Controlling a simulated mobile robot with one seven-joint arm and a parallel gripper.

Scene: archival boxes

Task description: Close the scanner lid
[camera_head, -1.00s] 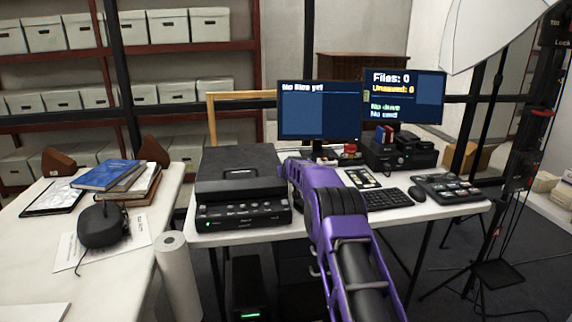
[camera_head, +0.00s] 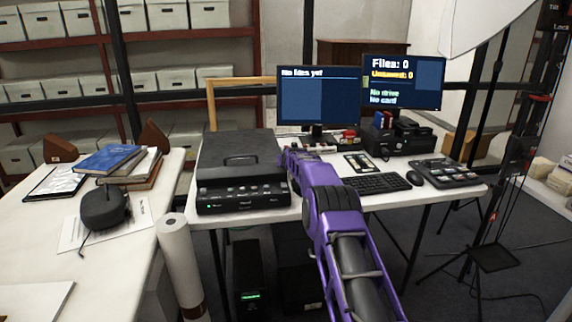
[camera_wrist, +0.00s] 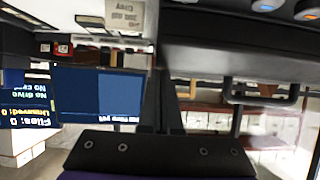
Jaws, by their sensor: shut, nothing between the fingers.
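The black scanner (camera_head: 243,200) stands on the left part of the white desk. Its dark lid (camera_head: 225,148), with a raised handle on top, lies flat or nearly flat over the body; I cannot tell whether a small gap is left. My gripper is at the end of the purple arm, at the scanner's right side; its fingers are mostly hidden in the head view. In the wrist view, which is turned upside down, my gripper (camera_wrist: 160,85) is shut and empty. The scanner's lid (camera_wrist: 215,58) and its handle show beside the fingers there.
Two monitors (camera_head: 318,97) stand behind, with a keyboard (camera_head: 377,183), mouse (camera_head: 413,178) and control panel (camera_head: 447,172) to the right. A table with books (camera_head: 108,158) and a paper roll (camera_head: 180,255) are on the left. A tripod stand is at far right.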

